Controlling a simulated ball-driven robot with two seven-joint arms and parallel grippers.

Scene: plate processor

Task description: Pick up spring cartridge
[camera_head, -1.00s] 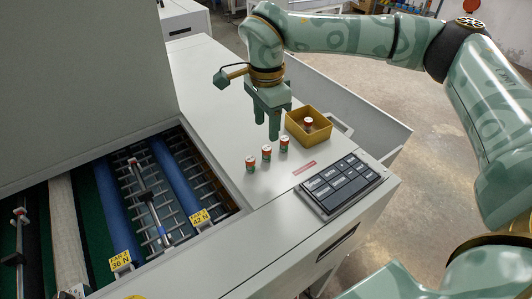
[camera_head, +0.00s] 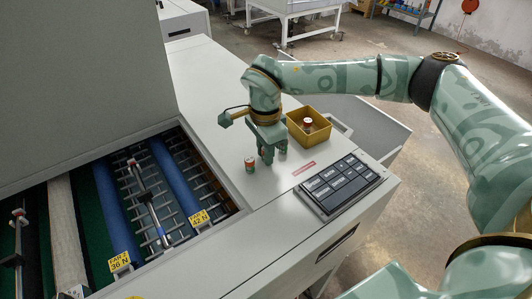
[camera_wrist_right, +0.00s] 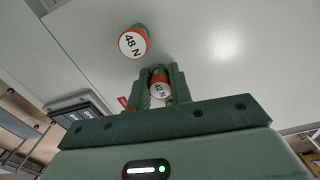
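The spring cartridges are small green and orange-red cylinders with white tops. One stands on the light grey machine top (camera_head: 250,165), left of my right gripper (camera_head: 274,158). My right gripper points down with its fingers apart, on either side of another cartridge. In the right wrist view this cartridge (camera_wrist_right: 160,86) sits between the fingertips (camera_wrist_right: 162,92); its label is too small to read surely. I cannot tell whether the fingers touch it. A cartridge marked 48 N (camera_wrist_right: 133,42) stands just beyond. The third of the row is mostly hidden by the gripper. My left gripper is not in view.
A yellow open box (camera_head: 322,138) holding a cartridge (camera_head: 307,125) is behind and right of the gripper. A dark keypad (camera_head: 341,185) lies at the front right. An open roller bay (camera_head: 150,200) with yellow tags is at the left.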

